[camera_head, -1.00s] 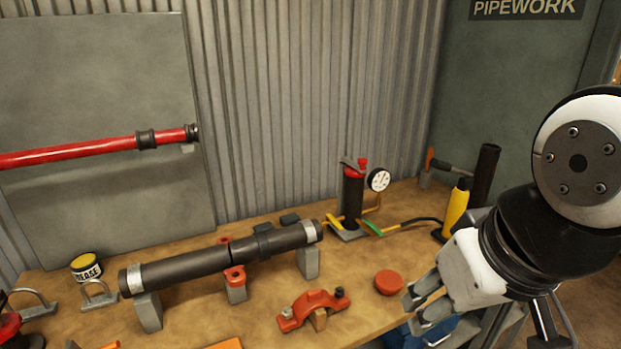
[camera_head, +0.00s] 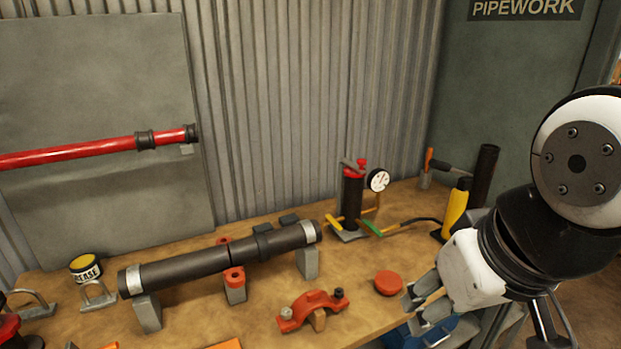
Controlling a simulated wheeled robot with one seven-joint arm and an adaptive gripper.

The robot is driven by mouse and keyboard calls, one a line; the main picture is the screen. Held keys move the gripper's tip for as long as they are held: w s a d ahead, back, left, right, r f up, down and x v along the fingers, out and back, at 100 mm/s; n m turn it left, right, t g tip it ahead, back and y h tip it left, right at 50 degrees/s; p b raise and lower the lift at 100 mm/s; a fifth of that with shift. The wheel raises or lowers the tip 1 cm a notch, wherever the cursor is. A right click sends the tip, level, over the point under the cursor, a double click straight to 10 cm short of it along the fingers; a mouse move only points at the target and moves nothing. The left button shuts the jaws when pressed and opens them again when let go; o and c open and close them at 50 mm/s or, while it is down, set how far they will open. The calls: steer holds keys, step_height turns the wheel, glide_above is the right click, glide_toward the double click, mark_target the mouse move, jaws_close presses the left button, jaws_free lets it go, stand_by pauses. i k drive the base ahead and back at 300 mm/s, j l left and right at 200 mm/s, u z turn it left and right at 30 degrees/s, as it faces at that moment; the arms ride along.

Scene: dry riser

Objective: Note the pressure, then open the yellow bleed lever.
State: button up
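A hand pump with a black body and red top (camera_head: 353,195) stands upright at the back right of the bench. A white round gauge (camera_head: 378,180) sits on a brass pipe to its right; its dark needle and scale are too small to read. A yellow lever (camera_head: 333,221) shows at the left of the pump foot, and a green lever (camera_head: 372,227) at the right. Which fitting each turns is too small to tell. My gripper (camera_head: 415,312) is at the bench's front right edge, fingers apart and empty, well in front of the pump.
A dark pipe (camera_head: 195,264) lies on grey supports across the bench. A red cap (camera_head: 388,283) and an orange clamp (camera_head: 311,309) lie between my gripper and the pipe. A yellow bottle-like tool (camera_head: 455,208) and a black tube (camera_head: 484,174) stand right of the pump.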

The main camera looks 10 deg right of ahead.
mark_target(328, 219)
steer(key=i+j, duration=0.1)
steer(key=i, duration=0.85)
